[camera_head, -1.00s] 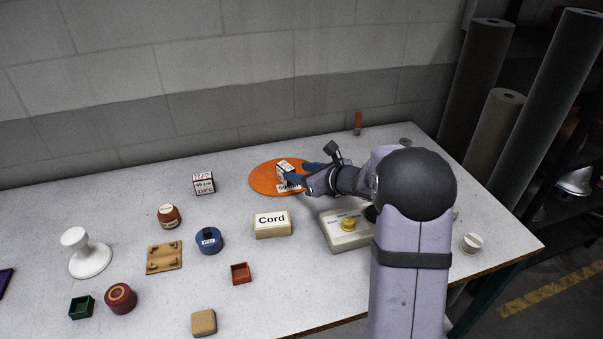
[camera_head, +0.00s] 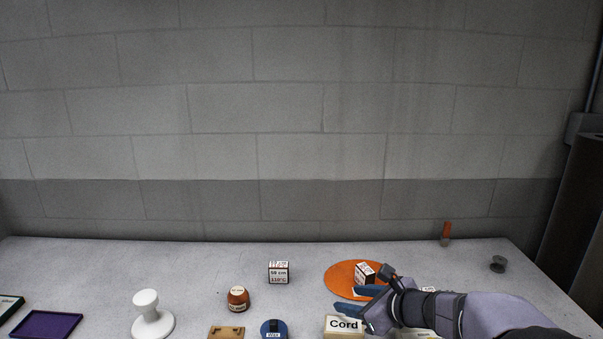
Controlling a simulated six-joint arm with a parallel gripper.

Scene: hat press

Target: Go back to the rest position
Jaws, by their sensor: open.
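My gripper (camera_head: 350,299) is at the lower right, with its two blue fingers apart and pointing left. Nothing shows between them. The fingers are in front of the orange disc (camera_head: 340,279), and the upper finger overlaps its near edge in the picture. A small white printed box (camera_head: 366,272) stands on the disc, just behind the gripper; its lower part is partly hidden. The Cord box (camera_head: 343,325) shows just below the fingers. I cannot tell whether the gripper touches anything. My arm runs off to the lower right.
A white printed box (camera_head: 279,272), a brown jar (camera_head: 238,298), a white stand (camera_head: 152,315) and a purple tray (camera_head: 45,325) are on the table (camera_head: 100,265). A blue tin (camera_head: 273,330) is at the bottom edge.

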